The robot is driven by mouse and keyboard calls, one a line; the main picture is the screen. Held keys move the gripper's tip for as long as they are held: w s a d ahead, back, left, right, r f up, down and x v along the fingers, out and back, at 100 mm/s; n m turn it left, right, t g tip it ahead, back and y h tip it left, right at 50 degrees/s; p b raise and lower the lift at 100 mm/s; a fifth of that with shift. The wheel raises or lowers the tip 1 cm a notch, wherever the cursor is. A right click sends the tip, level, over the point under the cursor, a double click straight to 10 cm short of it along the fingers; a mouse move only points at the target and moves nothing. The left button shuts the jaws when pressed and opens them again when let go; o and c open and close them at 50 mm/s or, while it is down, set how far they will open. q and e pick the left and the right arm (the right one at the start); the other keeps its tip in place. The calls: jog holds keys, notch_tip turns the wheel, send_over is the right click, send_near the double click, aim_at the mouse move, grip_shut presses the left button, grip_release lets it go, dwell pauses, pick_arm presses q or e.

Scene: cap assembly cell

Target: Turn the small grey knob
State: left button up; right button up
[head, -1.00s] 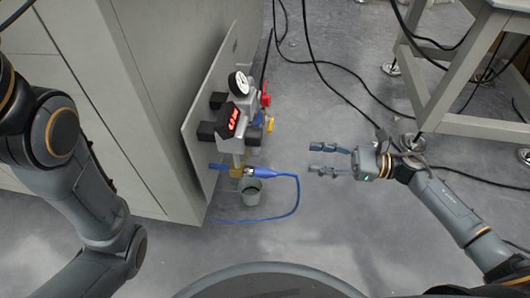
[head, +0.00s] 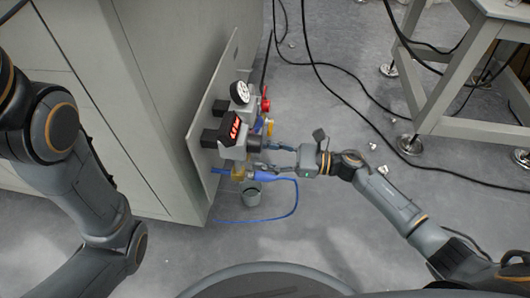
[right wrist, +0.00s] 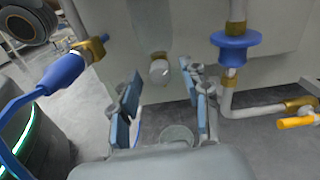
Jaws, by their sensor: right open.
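The small grey knob (right wrist: 160,70) shows in the right wrist view as a pale round piece in front of the panel. It appears between and just beyond my right fingertips, with a gap on both sides. My right gripper (head: 270,158) is open and empty, its fingers pointing left at the valve assembly (head: 235,140) on the panel. Its blue-padded fingers also show in the right wrist view (right wrist: 163,86). In the head view I cannot make out the knob clearly near the fingers. My left gripper is out of view.
A blue connector with its cable (right wrist: 62,72) lies left of the fingers. A blue disc handle (right wrist: 235,40) and a yellow handle (right wrist: 296,122) are to the right. Black cables cross the floor beside a table frame (head: 470,126).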

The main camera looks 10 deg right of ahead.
grip_shut()
jog(key=shift+m+p, duration=0.8)
jog(key=shift+m, duration=1.3)
grip_release()
jog(key=v, duration=1.2)
